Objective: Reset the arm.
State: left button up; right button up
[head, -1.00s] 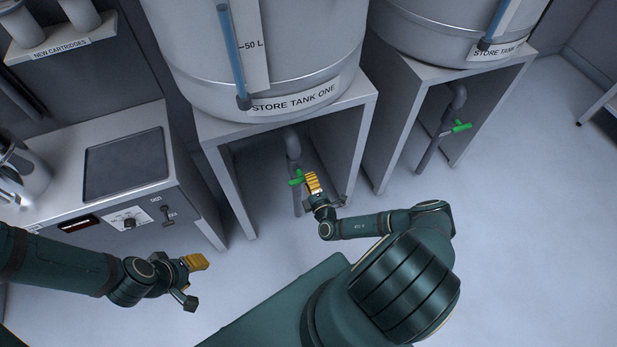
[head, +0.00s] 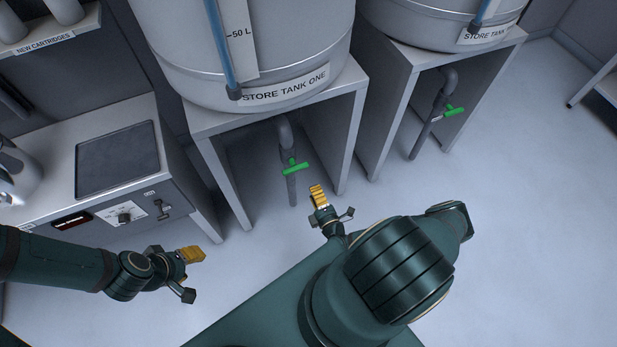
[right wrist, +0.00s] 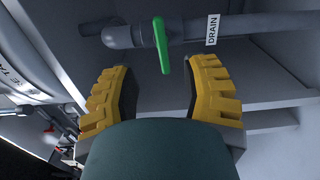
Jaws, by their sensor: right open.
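My right gripper (head: 319,196) is in front of the stand under store tank one, below and right of a green valve handle (head: 295,168) on a grey drain pipe (head: 287,135). In the right wrist view its yellow fingers (right wrist: 160,95) are apart with nothing between them. The green handle (right wrist: 162,45) shows ahead of the gap, clear of the fingers, on a pipe with a "DRAIN" label (right wrist: 212,30). My left gripper (head: 192,256) is at the lower left, over the floor in front of the counter; its finger opening cannot be made out.
Store tank one (head: 250,55) stands on a grey stand (head: 352,130). A second tank (head: 450,18) on the right has its own green valve handle (head: 454,111). A counter (head: 70,205) with a dark plate (head: 118,160) is at left. Floor at right is clear.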

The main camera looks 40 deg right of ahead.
jog(key=w+a+r+n+g+y, duration=0.15)
jog(key=a+r+n+y, duration=0.25)
jog(key=a+n+y, duration=0.45)
jog(key=a+r+n+g+y, duration=0.3)
jog(key=a+n+y, duration=0.5)
jog(key=a, duration=0.1)
jog(key=s+a+r+n+g+y, duration=0.25)
jog(key=s+a+n+g, duration=0.55)
jog(key=n+g, duration=0.55)
jog(key=s+d+r+n+g+h, duration=0.2)
jog(key=s+d+n+h, duration=0.15)
jog(key=n+h, duration=0.6)
jog(key=w+r+n+t+h, duration=0.1)
jog(key=w+r+n+t, duration=0.3)
jog(key=n, duration=1.1)
notch_tip(320, 180, up, 4)
jog(key=shift+w+d+f+h, duration=0.1)
jog(key=shift+w+d+h, duration=0.25)
jog(key=shift+w, duration=0.45)
